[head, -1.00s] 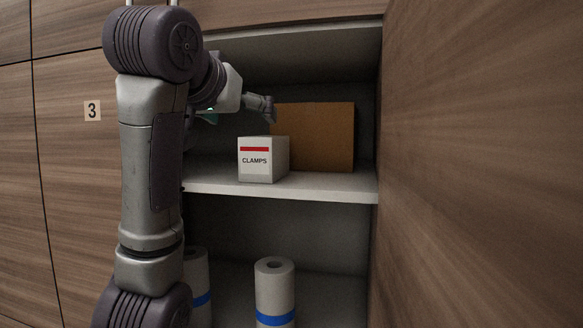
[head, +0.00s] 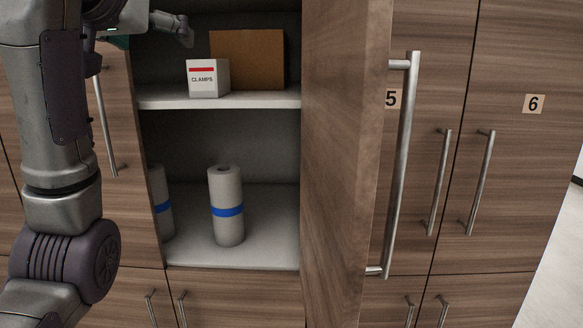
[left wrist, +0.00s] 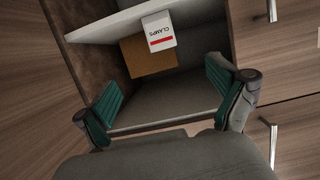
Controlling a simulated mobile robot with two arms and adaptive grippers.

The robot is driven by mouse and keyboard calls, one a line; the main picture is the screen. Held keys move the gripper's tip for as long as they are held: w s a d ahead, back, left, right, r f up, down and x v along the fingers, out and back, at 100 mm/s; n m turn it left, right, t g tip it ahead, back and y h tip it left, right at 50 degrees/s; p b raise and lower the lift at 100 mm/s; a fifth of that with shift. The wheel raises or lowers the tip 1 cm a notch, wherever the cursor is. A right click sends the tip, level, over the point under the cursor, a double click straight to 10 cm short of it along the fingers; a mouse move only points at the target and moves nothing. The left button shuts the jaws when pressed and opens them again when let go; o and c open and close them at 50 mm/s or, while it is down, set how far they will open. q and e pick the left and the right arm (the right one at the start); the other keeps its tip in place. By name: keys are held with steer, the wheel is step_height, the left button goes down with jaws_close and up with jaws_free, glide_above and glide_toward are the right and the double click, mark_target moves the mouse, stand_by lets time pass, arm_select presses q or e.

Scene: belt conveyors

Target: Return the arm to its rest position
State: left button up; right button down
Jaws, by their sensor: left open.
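My left arm comes in from the left in the head view. Its gripper (head: 152,36) is at the top, partly hidden by its own wrist, in front of the open cabinet. In the left wrist view my left gripper (left wrist: 148,90) has its two teal-padded fingers spread wide with nothing between them. The white CLAMPS box (head: 208,79) stands on the upper shelf (head: 250,99), apart from the gripper. It also shows upside down in the left wrist view (left wrist: 157,32), beyond the fingers. My right gripper is in neither view.
A brown box (head: 262,58) stands behind the CLAMPS box. A white roll with a blue band (head: 227,190) stands below; another (head: 161,215) is partly hidden. The open door (head: 345,150) with its long handle (head: 402,170) juts out at the cabinet's right. Closed doors lie beyond.

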arm_select(q)
step_height(320, 180, down, 42)
steer(key=w+g, duration=0.3)
steer(key=g, duration=0.2)
steer(key=s+f+m+g, duration=0.1)
steer(key=s+f, duration=0.6)
steer(key=f, duration=0.2)
steer(key=s+f+g, duration=0.2)
steer(key=s+f, duration=0.5)
steer(key=f, duration=0.2)
steer(key=s+f+g, duration=0.2)
steer(key=s+f, duration=0.3)
steer(key=s, duration=0.5)
steer(key=s+f+g, duration=0.1)
steer(key=s+f, duration=0.3)
steer(key=s, duration=0.7)
step_height(320, 180, down, 32)
steer(key=s+g+b, duration=0.1)
steer(key=b, duration=0.3)
steer(key=s+a+f+m+g+b, duration=0.1)
steer(key=s+a+f+b, duration=0.1)
steer(key=s+f, duration=1.4)
steer(key=shift+s+a+f+g+y+b, duration=0.15)
steer(key=shift+a+f+g+y+b, duration=0.2)
steer(key=shift+a+f, duration=0.35)
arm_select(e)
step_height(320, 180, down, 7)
